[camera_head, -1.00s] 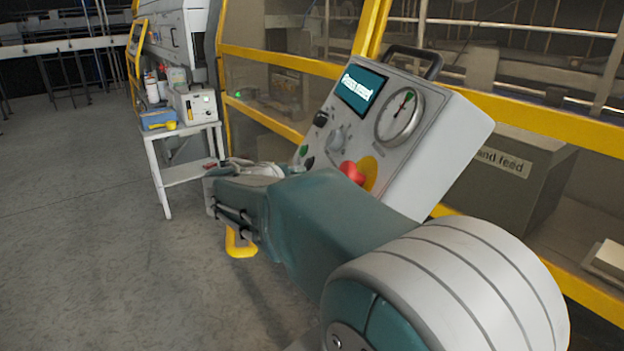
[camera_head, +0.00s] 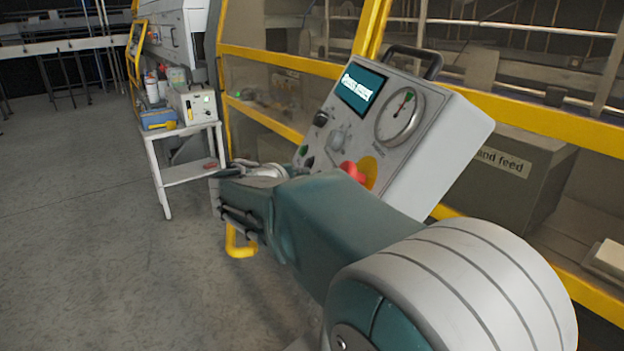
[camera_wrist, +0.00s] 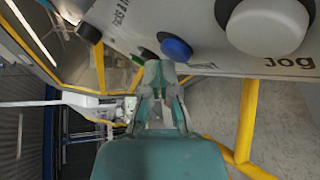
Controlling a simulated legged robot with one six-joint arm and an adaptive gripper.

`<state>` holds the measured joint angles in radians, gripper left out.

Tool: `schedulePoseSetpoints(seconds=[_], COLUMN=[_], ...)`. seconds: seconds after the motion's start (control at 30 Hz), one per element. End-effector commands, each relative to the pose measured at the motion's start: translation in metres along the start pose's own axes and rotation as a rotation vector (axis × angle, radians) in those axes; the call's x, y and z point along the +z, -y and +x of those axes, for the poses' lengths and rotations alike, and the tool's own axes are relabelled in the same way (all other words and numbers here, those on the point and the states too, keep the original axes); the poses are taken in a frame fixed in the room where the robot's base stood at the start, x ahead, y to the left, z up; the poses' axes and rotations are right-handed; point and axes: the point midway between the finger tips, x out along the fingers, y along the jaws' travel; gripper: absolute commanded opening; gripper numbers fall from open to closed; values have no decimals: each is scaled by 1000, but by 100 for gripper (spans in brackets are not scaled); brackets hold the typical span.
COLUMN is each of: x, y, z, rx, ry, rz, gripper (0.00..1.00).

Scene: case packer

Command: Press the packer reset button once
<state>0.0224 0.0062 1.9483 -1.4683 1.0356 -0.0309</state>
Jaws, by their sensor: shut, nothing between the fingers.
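The grey control panel (camera_head: 450,140) stands tilted in front of the yellow-framed guard. It carries a lit screen (camera_head: 362,88), a gauge (camera_head: 399,116), a green button (camera_head: 303,150) and a red mushroom button (camera_head: 350,171) on yellow. In the wrist view, a blue button (camera_wrist: 176,48) sits between a large pale button (camera_wrist: 268,25) marked JOG and a dark green button (camera_wrist: 146,54). No reset label is readable. My gripper (camera_wrist: 158,66) is shut and empty, its tips appearing just below the blue and green buttons. I cannot tell whether it touches the panel. My arm covers the panel's lower part.
A white side table (camera_head: 180,135) with a small boxed device (camera_head: 193,105) and containers stands behind my gripper at left. A hand feed box (camera_head: 510,180) is at right. The floor at left is clear.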

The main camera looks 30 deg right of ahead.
Motion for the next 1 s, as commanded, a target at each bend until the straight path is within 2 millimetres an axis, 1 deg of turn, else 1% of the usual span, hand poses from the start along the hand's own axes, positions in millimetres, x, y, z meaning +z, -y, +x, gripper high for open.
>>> schedulePoseSetpoints(seconds=[1.0], x=[4], y=[4], z=[6], rx=[-1], ry=[2], rz=[0], gripper=[0])
